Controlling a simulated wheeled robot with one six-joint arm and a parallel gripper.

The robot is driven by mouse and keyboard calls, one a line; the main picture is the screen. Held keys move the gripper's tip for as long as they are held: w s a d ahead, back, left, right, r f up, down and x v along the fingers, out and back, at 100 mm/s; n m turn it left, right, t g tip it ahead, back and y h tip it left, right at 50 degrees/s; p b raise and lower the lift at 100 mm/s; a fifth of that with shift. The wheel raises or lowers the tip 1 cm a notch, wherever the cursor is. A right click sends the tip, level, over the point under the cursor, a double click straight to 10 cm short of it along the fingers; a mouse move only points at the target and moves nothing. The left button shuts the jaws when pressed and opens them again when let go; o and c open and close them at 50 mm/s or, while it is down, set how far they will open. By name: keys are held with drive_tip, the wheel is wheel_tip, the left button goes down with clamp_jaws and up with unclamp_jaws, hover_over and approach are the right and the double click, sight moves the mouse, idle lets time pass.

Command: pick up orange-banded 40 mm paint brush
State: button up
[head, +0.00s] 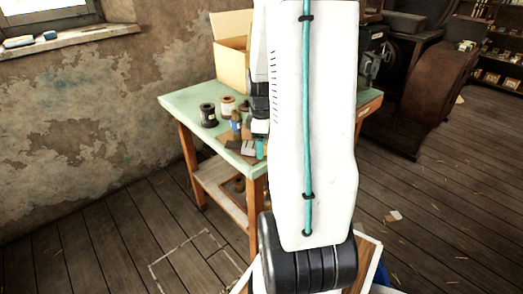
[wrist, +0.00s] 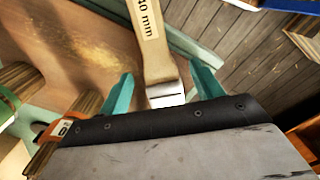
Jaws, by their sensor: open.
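In the wrist view a paint brush (wrist: 155,42) with a pale wooden handle marked "40 mm" and a metal ferrule runs down from the top edge. Its lower end is hidden behind a grey, black-edged part, and no orange band shows on its visible part. My gripper (wrist: 163,92) is open, with one teal finger on each side of the ferrule and a gap to each. In the head view my gripper (head: 260,148) is at the green table's front edge, mostly hidden by my arm; I cannot pick out the brush there.
The green table (head: 180,98) carries a dark spool (head: 208,115), a pale spool (head: 228,105) and a cardboard box (head: 230,70). In the wrist view an orange piece (wrist: 55,130) and brown bristle-like ends lie at left. A dark machine (head: 425,85) stands right; open floor lies left.

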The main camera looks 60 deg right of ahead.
drive_tip(key=shift+f, duration=0.4)
drive_tip(key=c, duration=1.2)
